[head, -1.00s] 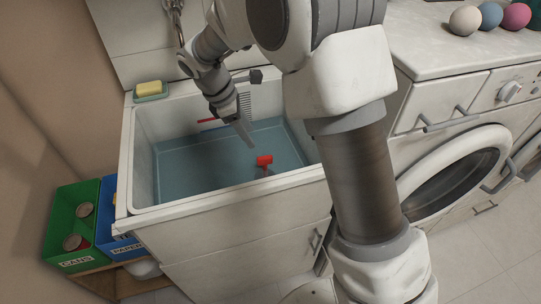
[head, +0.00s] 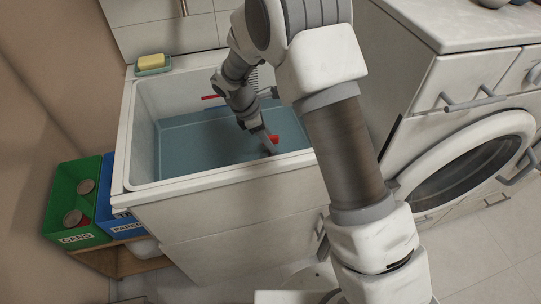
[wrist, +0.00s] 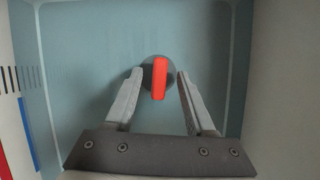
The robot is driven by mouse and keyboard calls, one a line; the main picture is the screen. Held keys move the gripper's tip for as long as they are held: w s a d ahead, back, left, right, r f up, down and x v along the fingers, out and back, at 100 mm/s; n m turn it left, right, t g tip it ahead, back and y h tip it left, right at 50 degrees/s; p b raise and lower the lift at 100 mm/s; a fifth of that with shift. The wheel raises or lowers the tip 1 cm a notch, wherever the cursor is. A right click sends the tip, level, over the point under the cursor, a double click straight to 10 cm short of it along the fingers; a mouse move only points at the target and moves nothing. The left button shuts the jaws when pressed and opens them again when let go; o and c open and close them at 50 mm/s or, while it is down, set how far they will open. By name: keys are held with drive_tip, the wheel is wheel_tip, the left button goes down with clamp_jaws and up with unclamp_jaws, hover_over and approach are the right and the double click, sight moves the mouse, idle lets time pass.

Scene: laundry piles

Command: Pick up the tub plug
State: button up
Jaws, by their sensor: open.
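The tub plug shows in the wrist view as a red upright tab (wrist: 160,78) on a dark round base, at the bottom of the blue-lined tub (wrist: 90,60). In the head view the red tab (head: 273,139) shows beside my gripper's fingers. My gripper (wrist: 157,84) is open, its two grey fingers pointing at the plug, one on each side of the red tab in the picture. A gap shows between the tab and each finger. I cannot tell exactly how far the fingertips are above the plug. In the head view my gripper (head: 268,146) reaches down into the tub.
The tub's white rim (head: 220,172) surrounds the basin. Yellow soap (head: 151,61) lies on a dish at the back left corner. A green bin (head: 75,205) and a blue bin (head: 112,215) stand at left. A washing machine (head: 465,165) stands at right.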

drive_tip(key=shift+a+b+x, duration=0.2)
drive_tip(key=shift+b+x, duration=0.6)
drive_tip(key=shift+x, duration=1.9)
clamp_jaws()
